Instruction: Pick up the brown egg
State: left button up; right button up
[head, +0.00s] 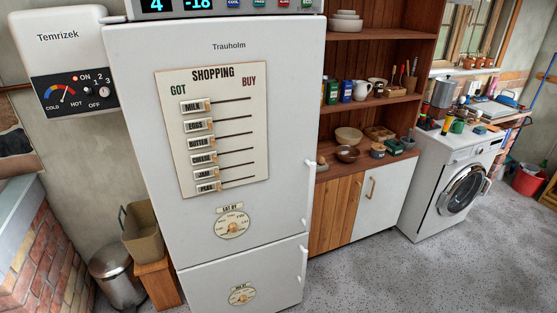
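I cannot clearly make out a brown egg from here. A small rounded brownish thing (321,160) sits on the cabinet counter close to the fridge's right edge; it is too small to tell whether it is an egg. A brown bowl (348,154) and a cream bowl (348,135) stand to its right, and I cannot see clearly into them. A shallow wooden holder (379,132) lies further right, its contents too small to tell. Neither of my grippers is in view.
A tall white fridge (230,70) with a shopping board (212,130) fills the middle. The wooden cabinet (338,215) stands right of it, then a white washing machine (452,180). A bin (112,275) and a basket (145,235) stand left. Grey floor (400,280) is clear at front right.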

aim_at(321, 161)
jog(key=i+l+u, duration=0.15)
jog(key=u, duration=0.2)
jog(key=i+l+u, duration=0.15)
jog(key=l+u, duration=0.2)
jog(key=i+l+u, duration=0.1)
jog(key=l+u, duration=0.25)
jog(key=i+l+u, duration=0.2)
jog(key=l, duration=0.3)
jog(key=l+u, duration=0.2)
jog(key=l, duration=0.25)
jog(key=l+u, duration=0.1)
jog(key=l, duration=1)
